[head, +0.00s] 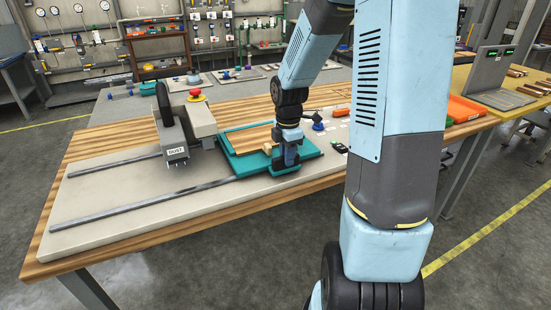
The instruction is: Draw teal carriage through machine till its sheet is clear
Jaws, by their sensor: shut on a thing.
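The teal carriage (232,165) sits on the rails at the right of the machine (190,118), with a wooden sheet (243,146) lying on it. The machine is a grey bridge with a black wheel, a red button (196,95) and a "DUST" label. The left part of the carriage is close to the machine; whether any of it is under the bridge I cannot tell. My gripper (285,168) points down at the carriage's near right part and is shut on it. Its fingertips are partly hidden by the wrist.
Two metal rails (140,205) run left from the machine over the pale base plate (105,183), which is bare there. Small items and an orange block (340,113) lie right of the carriage. A grey stand (497,70) is on the yellow table at right.

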